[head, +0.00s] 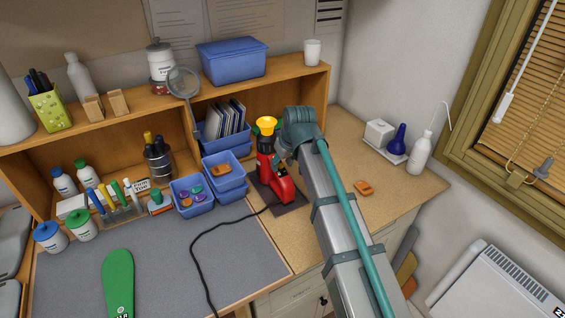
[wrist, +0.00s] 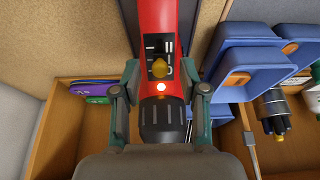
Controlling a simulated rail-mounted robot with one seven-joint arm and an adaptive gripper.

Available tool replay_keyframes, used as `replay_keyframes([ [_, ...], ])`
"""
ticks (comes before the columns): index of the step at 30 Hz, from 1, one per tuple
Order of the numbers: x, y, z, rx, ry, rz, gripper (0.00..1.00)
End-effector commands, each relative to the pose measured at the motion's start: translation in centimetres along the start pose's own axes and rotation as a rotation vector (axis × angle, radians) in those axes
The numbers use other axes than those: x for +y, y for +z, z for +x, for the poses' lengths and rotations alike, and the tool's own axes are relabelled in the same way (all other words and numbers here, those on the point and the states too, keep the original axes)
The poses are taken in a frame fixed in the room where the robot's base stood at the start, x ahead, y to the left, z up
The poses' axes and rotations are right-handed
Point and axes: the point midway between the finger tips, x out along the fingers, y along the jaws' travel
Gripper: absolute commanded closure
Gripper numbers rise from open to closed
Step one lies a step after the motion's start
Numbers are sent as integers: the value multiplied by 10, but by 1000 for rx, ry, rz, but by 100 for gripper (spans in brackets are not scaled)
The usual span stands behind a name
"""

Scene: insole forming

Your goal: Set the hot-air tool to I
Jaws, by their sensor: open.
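The red hot-air tool (head: 264,163) stands on a dark base on the bench, with a yellow cup-shaped part at its top. In the wrist view its red body (wrist: 158,18) runs down to a black ribbed collar (wrist: 162,120). A black switch panel (wrist: 150,58) with white marks carries a yellow switch (wrist: 160,68). The switch's exact setting is too small to tell. A small light (wrist: 161,87) glows below it. My gripper (wrist: 162,84) is open, its fingers on either side of the tool near the switch; contact is unclear. My arm hides the fingers in the head view.
Blue bins (head: 192,196) stand left of the tool under a wooden shelf (head: 110,112). A black cord (head: 212,232) runs across the grey mat (head: 160,275). An orange piece (head: 363,188) lies on the bench to the right. A white bottle (head: 420,153) stands farther right.

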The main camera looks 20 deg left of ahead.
Motion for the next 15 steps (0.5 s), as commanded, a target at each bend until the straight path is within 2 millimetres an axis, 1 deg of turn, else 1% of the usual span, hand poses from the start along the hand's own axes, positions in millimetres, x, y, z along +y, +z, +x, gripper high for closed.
replay_keyframes([
  [5,0,0,-7,1,0,0,57],
  [8,0,0,-18,1,0,0,57],
  [15,0,0,-62,3,1,0,57],
])
